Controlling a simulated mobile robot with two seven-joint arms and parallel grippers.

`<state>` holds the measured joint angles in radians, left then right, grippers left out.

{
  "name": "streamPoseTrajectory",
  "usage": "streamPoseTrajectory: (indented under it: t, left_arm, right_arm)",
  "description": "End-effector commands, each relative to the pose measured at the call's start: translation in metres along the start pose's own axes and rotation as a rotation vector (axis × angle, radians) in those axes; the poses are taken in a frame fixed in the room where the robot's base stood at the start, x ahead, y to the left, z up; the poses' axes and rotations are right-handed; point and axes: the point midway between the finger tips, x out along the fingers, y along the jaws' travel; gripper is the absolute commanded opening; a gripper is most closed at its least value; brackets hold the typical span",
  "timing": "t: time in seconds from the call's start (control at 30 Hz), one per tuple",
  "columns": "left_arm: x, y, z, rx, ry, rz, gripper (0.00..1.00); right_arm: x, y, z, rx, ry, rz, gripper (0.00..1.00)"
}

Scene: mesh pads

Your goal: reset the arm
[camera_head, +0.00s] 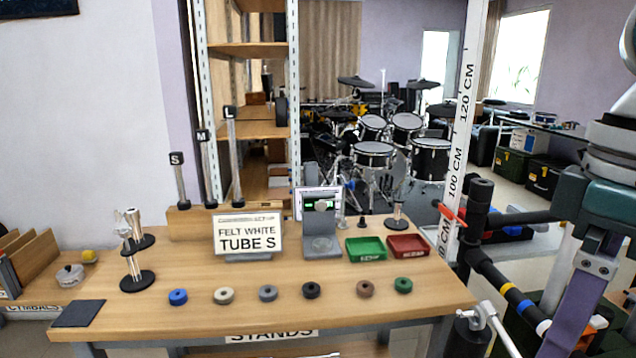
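Neither of my grippers shows in the head view. At the right edge a teal, white and purple jointed part (598,210) enters the picture; it looks like an arm link, but no fingertips can be made out on it. The wooden table (300,285) has a row of felt rings along its front: blue (178,297), white (224,296), grey (268,293), black (312,290), brown (365,288) and green (403,285). Behind them a sign (248,235) reads FELT WHITE TUBE S. Tubes S (181,183), M (207,168) and L (234,160) stand upright at the back.
A green tray (366,257), a red tray (408,255) and a grey device (322,246) with a lit screen sit at the back right of the table. A metal stand (133,255) and a dark pad (78,313) are at left. A black rack (498,285) stands at right.

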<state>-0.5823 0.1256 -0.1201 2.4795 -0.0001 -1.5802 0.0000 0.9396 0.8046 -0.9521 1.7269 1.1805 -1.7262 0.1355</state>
Motion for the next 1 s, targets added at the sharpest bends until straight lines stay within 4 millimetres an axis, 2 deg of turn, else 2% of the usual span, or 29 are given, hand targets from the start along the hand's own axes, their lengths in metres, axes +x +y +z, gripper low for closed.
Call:
streamPoseTrajectory:
  t: [0.37, 0.63, 0.7, 0.8, 1.0]
  left_arm:
    - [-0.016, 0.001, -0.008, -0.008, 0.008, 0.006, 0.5]
    - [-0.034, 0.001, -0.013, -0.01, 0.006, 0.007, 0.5]
    - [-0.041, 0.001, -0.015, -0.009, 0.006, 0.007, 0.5]
    - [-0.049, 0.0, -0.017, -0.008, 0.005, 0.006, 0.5]
    - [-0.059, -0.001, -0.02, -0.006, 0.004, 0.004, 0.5]
  right_arm:
    - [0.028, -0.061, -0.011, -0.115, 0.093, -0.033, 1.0]
    - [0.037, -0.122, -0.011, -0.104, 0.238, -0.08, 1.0]
    - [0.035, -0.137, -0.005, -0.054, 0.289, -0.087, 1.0]
    - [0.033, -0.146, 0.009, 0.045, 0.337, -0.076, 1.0]
    - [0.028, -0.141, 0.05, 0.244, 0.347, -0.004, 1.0]
